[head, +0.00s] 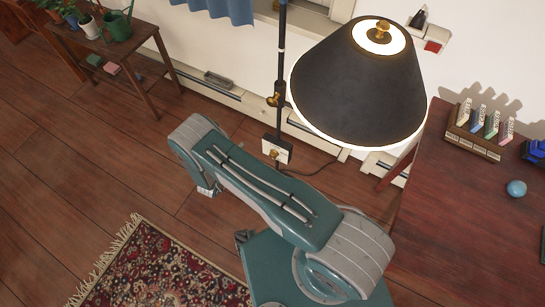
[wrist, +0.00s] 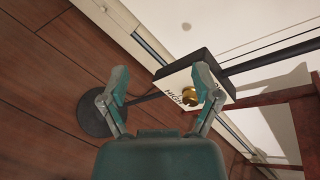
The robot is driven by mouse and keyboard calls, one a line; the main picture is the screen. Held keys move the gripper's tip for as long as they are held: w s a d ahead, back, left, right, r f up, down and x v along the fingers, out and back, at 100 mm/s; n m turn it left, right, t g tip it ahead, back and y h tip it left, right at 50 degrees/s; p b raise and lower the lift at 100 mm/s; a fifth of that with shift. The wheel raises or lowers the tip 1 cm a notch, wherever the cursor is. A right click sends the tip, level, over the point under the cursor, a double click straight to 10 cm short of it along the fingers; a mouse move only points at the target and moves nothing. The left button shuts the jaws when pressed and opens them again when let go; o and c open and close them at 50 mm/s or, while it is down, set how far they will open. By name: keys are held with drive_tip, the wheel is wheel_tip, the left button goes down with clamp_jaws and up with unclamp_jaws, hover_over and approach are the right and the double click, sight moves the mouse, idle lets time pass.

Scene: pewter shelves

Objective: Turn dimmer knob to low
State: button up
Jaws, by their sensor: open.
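A floor lamp with a dark shade (head: 358,85) is lit in the head view. Its dimmer box (head: 277,150) sits low on the pole with a brass knob (head: 273,154). In the wrist view the white face of the dimmer box (wrist: 172,82) reads HIGH, tilted; lettering at its right edge is partly hidden. The brass knob (wrist: 190,95) shows between my fingers, close beside the right one. My gripper (wrist: 160,72) is open and empty; I cannot tell if a finger touches the knob. In the head view my arm hides most of the gripper.
The lamp's round dark base (wrist: 95,116) is on the wooden floor. A reddish-brown table (head: 465,210) with a blue ball (head: 516,188) stands right. A plant bench (head: 110,42) is at upper left. A patterned rug (head: 165,270) lies in front.

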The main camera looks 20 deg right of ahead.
sight(272, 157)
drive_tip(key=s+d+f+m+t+h, duration=0.1)
drive_tip(key=s+d+f+m+h, duration=0.1)
drive_tip(key=s+d+f, duration=0.3)
drive_tip(key=s+d+f+m+h, duration=0.1)
drive_tip(key=s+f+h, duration=0.1)
drive_tip(key=s, duration=0.4)
drive_tip(key=x, duration=1)
drive_tip(key=shift+w+d+f, duration=0.15)
drive_tip(key=shift+d+f, duration=0.05)
clamp_jaws()
